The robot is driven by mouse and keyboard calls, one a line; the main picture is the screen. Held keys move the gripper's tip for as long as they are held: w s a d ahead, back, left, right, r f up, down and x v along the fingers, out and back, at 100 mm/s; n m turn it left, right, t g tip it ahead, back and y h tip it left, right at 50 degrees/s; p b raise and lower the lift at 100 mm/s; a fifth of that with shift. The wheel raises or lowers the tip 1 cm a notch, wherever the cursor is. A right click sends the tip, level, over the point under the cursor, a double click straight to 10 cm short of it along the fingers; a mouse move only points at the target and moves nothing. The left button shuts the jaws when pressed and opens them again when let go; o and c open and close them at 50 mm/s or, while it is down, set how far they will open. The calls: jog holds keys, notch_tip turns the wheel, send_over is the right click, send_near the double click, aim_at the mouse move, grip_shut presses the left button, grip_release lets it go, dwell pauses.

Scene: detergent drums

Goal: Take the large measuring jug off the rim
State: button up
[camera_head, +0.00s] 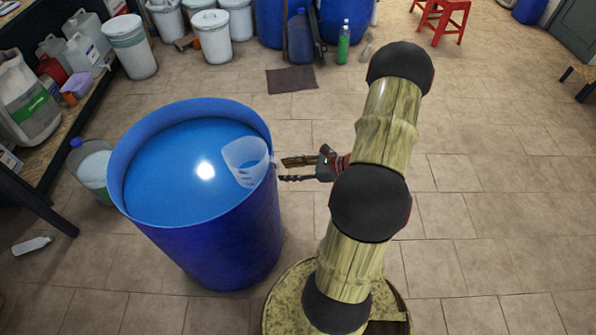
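A large translucent measuring jug (247,165) with graduation marks hangs inside the rim of a blue drum (222,240), at its right side. The drum holds blue liquid almost up to the rim, and the jug's lower part is close to or in that liquid. My gripper (281,170) is just right of the rim, beside the jug's handle side. Its two fingers are apart. The handle is small here and hard to make out, and I cannot tell whether it lies between the fingers.
My arm stands to the right of the drum. Shelves with jerrycans (25,100) stand at the left, and a jug with a blue cap (92,165) is behind the drum's left side. White buckets (210,40) and a green bottle (343,45) stand at the back.

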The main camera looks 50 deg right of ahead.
jog(key=shift+w+a+f, duration=0.25)
jog(key=shift+w+a, duration=0.05)
jog(key=shift+w, duration=0.25)
jog(key=shift+c, duration=1.4)
grip_shut()
